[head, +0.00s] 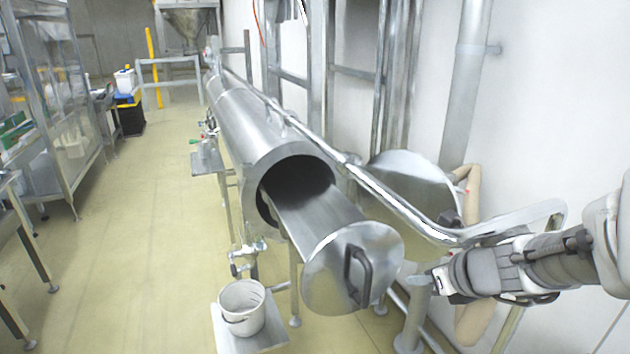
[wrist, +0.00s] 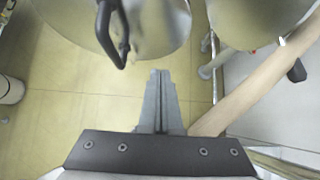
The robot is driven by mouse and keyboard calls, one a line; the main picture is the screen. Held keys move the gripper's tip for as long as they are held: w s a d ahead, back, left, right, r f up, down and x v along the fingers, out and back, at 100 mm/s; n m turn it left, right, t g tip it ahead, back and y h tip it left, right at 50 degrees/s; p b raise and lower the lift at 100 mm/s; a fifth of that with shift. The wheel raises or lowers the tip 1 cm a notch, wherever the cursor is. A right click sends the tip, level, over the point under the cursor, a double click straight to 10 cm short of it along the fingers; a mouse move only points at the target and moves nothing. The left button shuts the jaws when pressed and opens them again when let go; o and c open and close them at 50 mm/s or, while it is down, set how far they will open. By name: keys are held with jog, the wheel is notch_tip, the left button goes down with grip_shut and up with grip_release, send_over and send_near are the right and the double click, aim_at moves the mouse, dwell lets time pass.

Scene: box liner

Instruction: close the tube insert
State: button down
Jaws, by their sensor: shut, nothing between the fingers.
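The tube insert (head: 315,210) is a metal trough that sticks well out of the open end of the long steel tube (head: 235,120). Its round end plate (head: 340,275) carries a dark bar handle (head: 357,277). In the wrist view the handle (wrist: 112,38) hangs at the top, left of my fingers, with the plate (wrist: 165,30) behind it. My gripper (head: 437,280) is to the right of the plate in the head view. In the wrist view my gripper (wrist: 161,75) is shut, empty and apart from the handle.
A white bucket (head: 241,306) stands on a small platform below the tube. A round metal door (head: 412,190) and a bent pipe (head: 400,205) are right of the tube, near the wall. The floor (head: 130,250) at left is clear, with metal racks (head: 50,120) beyond it.

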aim_at(386, 268)
jog(key=w+f, duration=0.1)
jog(key=w, duration=0.1)
jog(key=w+a+f+b, duration=0.1)
jog(key=w, duration=0.1)
jog(key=w+a+b, duration=0.1)
jog(key=w, duration=0.1)
jog(key=shift+f, duration=0.4)
jog(key=shift+w+a, duration=0.1)
jog(key=shift+w, duration=0.2)
jog(key=shift+w, duration=0.1)
